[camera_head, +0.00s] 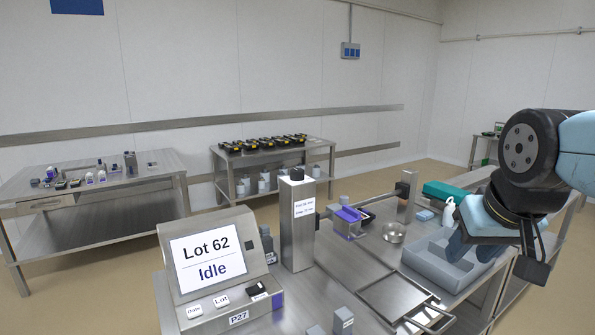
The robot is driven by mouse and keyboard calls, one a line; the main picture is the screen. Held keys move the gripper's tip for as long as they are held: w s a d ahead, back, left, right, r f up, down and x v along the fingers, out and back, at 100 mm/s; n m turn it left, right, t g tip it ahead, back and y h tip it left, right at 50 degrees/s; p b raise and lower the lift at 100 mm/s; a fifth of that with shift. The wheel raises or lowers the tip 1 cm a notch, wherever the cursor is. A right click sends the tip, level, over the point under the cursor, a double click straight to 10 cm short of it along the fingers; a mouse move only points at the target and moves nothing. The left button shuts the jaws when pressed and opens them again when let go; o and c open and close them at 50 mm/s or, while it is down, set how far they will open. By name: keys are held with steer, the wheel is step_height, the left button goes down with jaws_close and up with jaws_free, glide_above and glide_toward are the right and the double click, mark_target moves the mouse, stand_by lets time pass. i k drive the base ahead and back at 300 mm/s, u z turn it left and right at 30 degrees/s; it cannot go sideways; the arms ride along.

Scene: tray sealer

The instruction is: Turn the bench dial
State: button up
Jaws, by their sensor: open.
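The bench console (215,258) stands at the front left, and its screen reads "Lot 62 Idle". A small black knob (256,289) sits on the console's lower right, beside buttons marked "Date" and "Lot". A steel post (297,225) with a black cap and a printed label stands behind the console. I cannot tell for sure which black part is the bench dial, and no pointer or scale is readable. My gripper (473,247) is at the right, above the grey moulded tray, open and apart from the console and post.
The steel bench holds a framed plate (397,297), a purple-topped block (347,221), a metal bowl (394,232), a white bottle (448,212) and a teal case (458,191). Small grey blocks stand at the front edge. Two other tables stand behind, with open floor between.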

mark_target(296, 174)
steer(key=u, duration=0.05)
steer(key=i, duration=0.9)
steer(key=z, duration=0.1)
